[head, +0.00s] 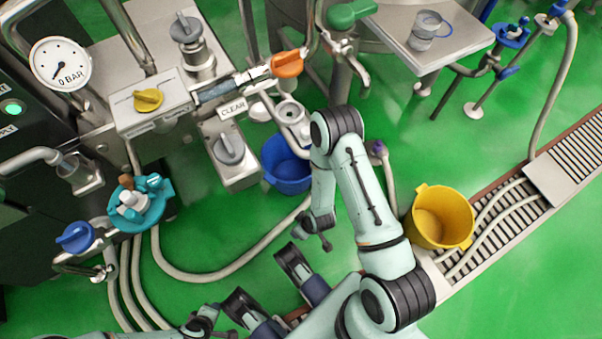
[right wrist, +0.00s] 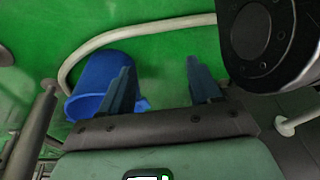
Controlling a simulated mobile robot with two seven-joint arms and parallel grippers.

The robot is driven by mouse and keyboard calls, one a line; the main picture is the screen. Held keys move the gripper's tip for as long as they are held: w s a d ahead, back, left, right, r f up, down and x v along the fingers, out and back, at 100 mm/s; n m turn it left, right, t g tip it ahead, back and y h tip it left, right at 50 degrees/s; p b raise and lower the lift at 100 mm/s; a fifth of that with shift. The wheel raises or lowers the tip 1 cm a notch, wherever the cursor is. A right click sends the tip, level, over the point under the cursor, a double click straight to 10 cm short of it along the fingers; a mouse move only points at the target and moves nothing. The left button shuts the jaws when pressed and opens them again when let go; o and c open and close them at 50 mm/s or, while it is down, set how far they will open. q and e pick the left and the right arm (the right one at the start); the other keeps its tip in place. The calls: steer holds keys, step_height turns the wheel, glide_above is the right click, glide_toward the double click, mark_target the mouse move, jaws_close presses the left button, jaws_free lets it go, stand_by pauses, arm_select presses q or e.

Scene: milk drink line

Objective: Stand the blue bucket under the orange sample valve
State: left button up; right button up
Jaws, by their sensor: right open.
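The blue bucket (head: 284,172) stands upright on the green floor, right of the panel marked CLEAR; my right arm hides its right edge. The orange sample valve (head: 288,65) is on the pipework above and behind it. I cannot tell whether the bucket is directly beneath its outlet. My right gripper (head: 313,239) is open and empty, nearer to me than the bucket. In the right wrist view the bucket (right wrist: 92,82) lies beyond the fingers, mostly left of them, and the left finger overlaps its edge. My left gripper (head: 220,322) is at the bottom edge, fingers apart, holding nothing visible.
A yellow bucket (head: 439,217) stands at the right by the drain grating (head: 500,225). A pale hose (head: 225,268) curves over the floor near the blue bucket. A steel table (head: 450,45) bears a clear container (head: 424,30). Green floor is free at the lower right.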

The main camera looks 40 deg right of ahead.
steer(key=a+m, duration=0.1)
steer(key=m, duration=0.1)
steer(key=s+r+m, duration=0.1)
steer(key=m, duration=0.1)
steer(key=s+a+r+m+y, duration=0.1)
steer(key=m, duration=0.1)
steer(key=shift+s+a+g, duration=0.1)
steer(key=shift+a+g, duration=0.2)
steer(key=shift+g, duration=0.1)
